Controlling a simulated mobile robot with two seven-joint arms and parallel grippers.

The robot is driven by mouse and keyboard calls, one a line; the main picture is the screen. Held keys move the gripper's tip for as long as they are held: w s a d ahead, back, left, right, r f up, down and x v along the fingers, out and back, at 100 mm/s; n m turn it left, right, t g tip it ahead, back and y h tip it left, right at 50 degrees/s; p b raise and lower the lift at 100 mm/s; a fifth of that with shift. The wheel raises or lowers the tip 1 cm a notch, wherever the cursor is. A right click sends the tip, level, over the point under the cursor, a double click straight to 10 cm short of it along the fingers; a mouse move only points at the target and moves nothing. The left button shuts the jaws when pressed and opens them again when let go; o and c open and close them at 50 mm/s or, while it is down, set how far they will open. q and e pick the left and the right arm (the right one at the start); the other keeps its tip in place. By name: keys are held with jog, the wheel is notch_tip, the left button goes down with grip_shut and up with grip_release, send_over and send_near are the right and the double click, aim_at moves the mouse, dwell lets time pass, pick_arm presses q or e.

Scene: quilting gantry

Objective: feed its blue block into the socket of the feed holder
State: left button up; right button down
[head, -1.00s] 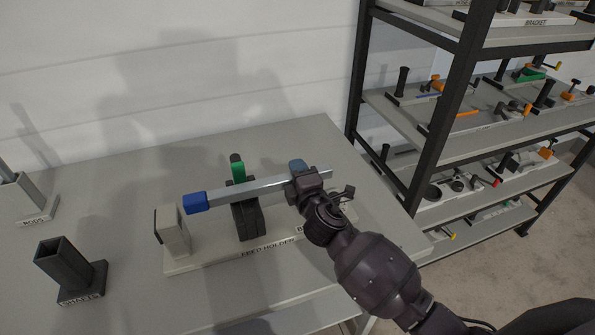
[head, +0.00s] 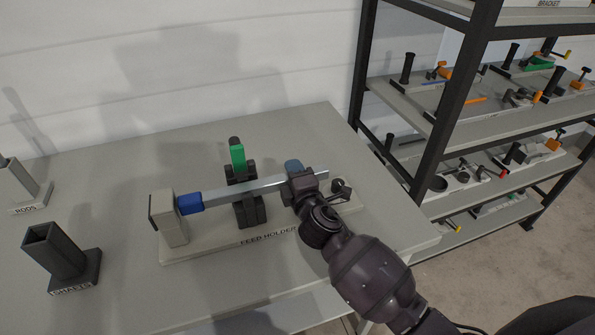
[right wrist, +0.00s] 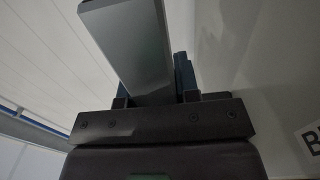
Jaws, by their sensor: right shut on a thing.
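The blue block (head: 190,203) is the left end of a long grey metal bar (head: 268,183). The feed holder (head: 212,247) is a pale base with a beige socket post (head: 169,218) at its left end and a dark middle support (head: 247,209) with a green lever (head: 237,155) standing up. The block is at the post's right face; whether its tip is inside the socket is hidden. The bar passes over or through the middle support. My right gripper (head: 298,176) is shut on the bar near its right end; the bar also shows in the right wrist view (right wrist: 128,48). My left gripper is not in view.
A dark square tube holder labelled "shafts" (head: 60,256) and a rods holder (head: 22,190) stand on the table's left. A shelf rack (head: 432,148) with several fixtures rises beyond the table's right edge. The table behind the holder is clear.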

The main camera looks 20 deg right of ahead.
jog(key=shift+a, duration=0.8)
jog(key=shift+a+b, duration=0.3)
jog(key=shift+a, duration=1.05)
jog(key=shift+f, duration=0.2)
jog(key=c, duration=0.8)
grip_release()
jog(key=shift+s, duration=0.15)
